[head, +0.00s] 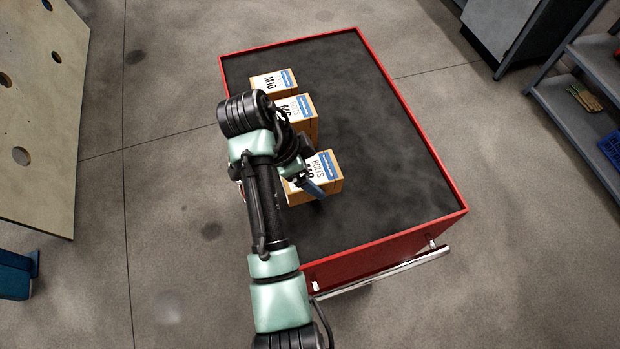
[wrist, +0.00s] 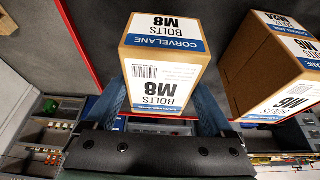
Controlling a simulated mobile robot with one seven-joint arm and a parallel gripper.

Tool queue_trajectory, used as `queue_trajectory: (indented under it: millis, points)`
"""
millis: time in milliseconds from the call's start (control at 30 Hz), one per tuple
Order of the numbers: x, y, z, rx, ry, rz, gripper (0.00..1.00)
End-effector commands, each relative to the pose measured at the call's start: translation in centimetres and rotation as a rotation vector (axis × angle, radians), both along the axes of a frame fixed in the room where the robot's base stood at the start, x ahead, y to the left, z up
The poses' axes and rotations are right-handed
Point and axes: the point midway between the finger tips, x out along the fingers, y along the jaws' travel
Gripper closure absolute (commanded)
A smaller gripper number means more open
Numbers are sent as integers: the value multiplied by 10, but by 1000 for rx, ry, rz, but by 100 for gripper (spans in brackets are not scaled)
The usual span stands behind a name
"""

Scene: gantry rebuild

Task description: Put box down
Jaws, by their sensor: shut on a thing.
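The M8 bolts box (head: 327,166), tan with a white and blue label, is over the near part of the cart's black top (head: 385,160). My gripper (wrist: 160,108) is shut on it, with a blue finger on each side in the wrist view, where the box (wrist: 163,72) looks upside down. In the head view my arm hides part of the box and most of the gripper. Whether the box's underside touches the cart top, I cannot tell.
The M6 box also shows at right in the wrist view (wrist: 268,68). A raised red rim (head: 415,112) edges the cart. The cart's right side is clear.

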Motion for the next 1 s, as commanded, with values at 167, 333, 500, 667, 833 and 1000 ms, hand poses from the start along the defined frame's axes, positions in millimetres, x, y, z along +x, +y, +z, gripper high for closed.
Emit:
queue_trajectory:
  millis: [167,333,500,667,833,1000]
  points:
    - [1,0,-16,0,-2,0,100]
    - [0,0,-40,0,1,0,100]
    - [1,0,-53,1,-3,-1,100]
    - [1,0,-53,1,-4,0,100]
    - [0,0,-57,1,-1,-1,11]
    - [0,0,-56,1,-1,-1,0]
